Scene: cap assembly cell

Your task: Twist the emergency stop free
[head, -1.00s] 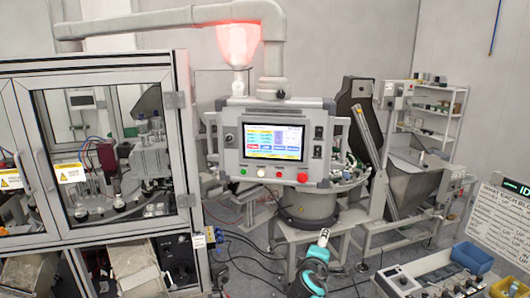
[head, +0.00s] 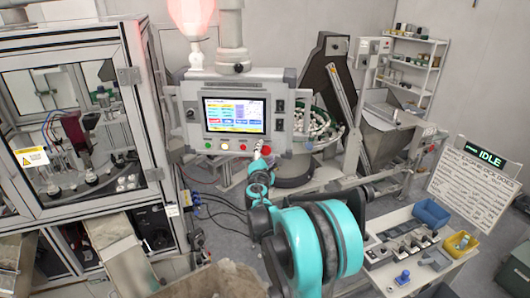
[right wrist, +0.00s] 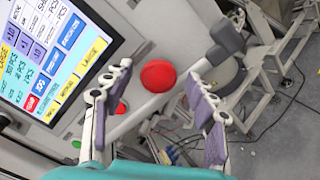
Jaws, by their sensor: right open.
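The emergency stop is a red mushroom button at the lower right of the control panel (head: 190,88). In the right wrist view the emergency stop (right wrist: 158,76) shows whole, between and beyond the fingertips. In the head view my right gripper (head: 260,157) is in front of the panel's lower right corner and partly covers the button. My right gripper (right wrist: 156,82) is open and empty, with one finger on each side of the button in the picture. I cannot tell the remaining gap to it. My left gripper is not in view.
A smaller red button (right wrist: 121,107) sits beside the left finger in the wrist view. The touchscreen (head: 235,115) is just above. A glass machine cabinet (head: 75,120) stands at left.

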